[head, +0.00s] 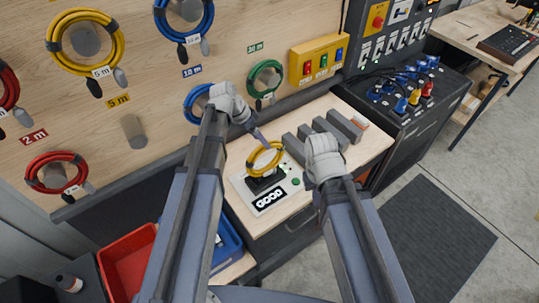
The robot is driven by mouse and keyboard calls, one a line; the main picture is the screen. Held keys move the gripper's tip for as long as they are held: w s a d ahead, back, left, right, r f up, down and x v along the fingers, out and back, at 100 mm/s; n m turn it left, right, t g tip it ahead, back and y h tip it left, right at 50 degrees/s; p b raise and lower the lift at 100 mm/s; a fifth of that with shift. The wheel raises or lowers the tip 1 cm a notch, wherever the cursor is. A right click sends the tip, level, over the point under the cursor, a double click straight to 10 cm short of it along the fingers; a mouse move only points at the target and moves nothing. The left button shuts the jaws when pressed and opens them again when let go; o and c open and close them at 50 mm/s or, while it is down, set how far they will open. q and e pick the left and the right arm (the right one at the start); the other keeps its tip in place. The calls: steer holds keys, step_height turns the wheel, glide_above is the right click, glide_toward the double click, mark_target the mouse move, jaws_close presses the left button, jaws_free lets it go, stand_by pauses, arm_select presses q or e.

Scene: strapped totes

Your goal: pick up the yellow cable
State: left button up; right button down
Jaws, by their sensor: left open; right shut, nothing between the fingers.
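A coiled yellow cable (277,158) stands tilted on the black top of a white test device (239,182) on the wooden bench. The device's display reads "GOOD". My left gripper (263,141) is open just above the coil's upper edge; I cannot tell whether it touches. My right gripper (318,205) is shut and empty, to the right of the device. A second, larger yellow cable (118,45) hangs from a peg on the wall board, above a "5 m" tag.
Red cables (57,158), blue cables (184,35) and a green cable (251,78) hang on the board. Grey blocks (345,125) stand at the bench's back right. A red bin (127,262) and blue bin (227,242) sit below left. A black cabinet (412,120) stands right.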

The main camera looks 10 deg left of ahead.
arm_select(q)
steer(key=shift+w, duration=0.1)
steer(key=shift+d+f+b, duration=0.1)
steer(key=shift+f+b, duration=0.25)
steer(key=shift+b, duration=0.1)
steer(key=shift+b+x, duration=0.8)
steer(key=shift+x, duration=0.15)
steer(key=shift+d, duration=0.1)
steer(key=b+x, duration=0.4)
steer(key=x, duration=0.1)
steer(key=shift+s+b, duration=0.35)
steer(key=shift+b, duration=0.05)
